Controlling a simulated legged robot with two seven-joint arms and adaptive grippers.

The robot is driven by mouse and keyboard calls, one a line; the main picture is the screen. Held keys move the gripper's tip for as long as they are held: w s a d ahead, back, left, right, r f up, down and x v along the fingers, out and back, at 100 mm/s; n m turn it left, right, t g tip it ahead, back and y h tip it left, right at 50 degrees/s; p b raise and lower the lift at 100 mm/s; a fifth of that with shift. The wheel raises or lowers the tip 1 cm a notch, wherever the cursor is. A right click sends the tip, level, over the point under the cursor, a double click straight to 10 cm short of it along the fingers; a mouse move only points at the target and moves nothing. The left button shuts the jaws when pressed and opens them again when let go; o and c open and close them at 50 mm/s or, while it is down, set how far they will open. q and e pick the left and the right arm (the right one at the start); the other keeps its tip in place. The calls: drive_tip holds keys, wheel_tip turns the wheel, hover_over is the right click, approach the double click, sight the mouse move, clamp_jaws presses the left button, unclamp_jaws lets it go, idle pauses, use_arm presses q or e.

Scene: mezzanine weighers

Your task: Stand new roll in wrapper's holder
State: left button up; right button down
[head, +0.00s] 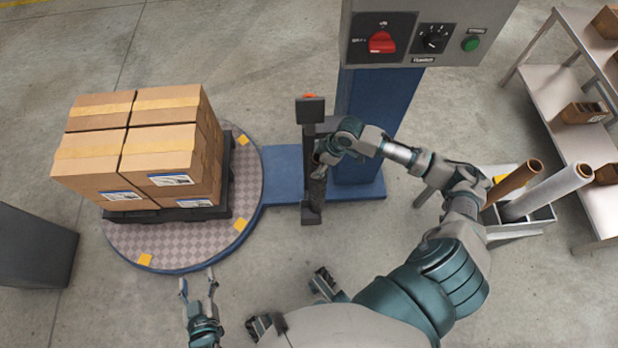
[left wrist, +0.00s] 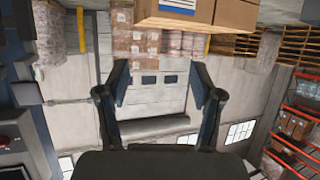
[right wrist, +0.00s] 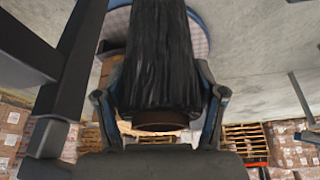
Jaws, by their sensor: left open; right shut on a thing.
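A black film roll (right wrist: 160,60) with a brown core end is between the fingers of my right gripper (right wrist: 160,98), which is shut on it. In the head view my right gripper (head: 322,158) is at the wrapper's dark holder (head: 309,112), and the roll (head: 317,190) looks upright beside it. The holder's dark frame (right wrist: 62,75) stands left of the roll in the right wrist view. I cannot tell whether the roll is seated in the holder. My left gripper (head: 198,283) is open and empty near the turntable's front edge; its fingers also show in the left wrist view (left wrist: 160,85).
Stacked cartons (head: 140,150) stand on a black pallet on the round turntable (head: 185,250). The blue wrapper column (head: 375,110) carries a control panel (head: 425,30). A rack (head: 540,215) at right holds a brown tube (head: 517,180) and a pale roll (head: 550,190), beside metal shelves (head: 560,90).

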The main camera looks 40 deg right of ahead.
sight(310, 179)
drive_tip(key=shift+w+a+r, duration=0.1)
drive_tip(key=shift+w+a, duration=0.75)
drive_tip(key=shift+a, duration=0.05)
drive_tip(key=shift+f+b, duration=0.25)
drive_tip(key=shift+b, duration=0.05)
wheel_tip(310, 179, down, 2)
drive_tip(key=shift+f+b, duration=0.1)
drive_tip(key=shift+b, duration=0.3)
wheel_tip(310, 179, down, 5)
drive_tip(key=shift+f+b, duration=0.1)
drive_tip(key=shift+b, duration=0.9)
wheel_tip(310, 179, down, 4)
drive_tip(key=shift+r+b, duration=0.15)
drive_tip(key=shift+b, duration=0.6)
drive_tip(key=shift+f, duration=0.25)
use_arm(q)
wheel_tip(310, 179, up, 12)
drive_tip(key=d+t+h, duration=0.1)
drive_tip(key=t+h, duration=0.1)
drive_tip(key=t, duration=0.8)
drive_tip(key=shift+w+d+n, duration=0.3)
use_arm(e)
drive_tip(key=shift+c, duration=0.6)
unclamp_jaws()
drive_tip(key=shift+s, duration=0.1)
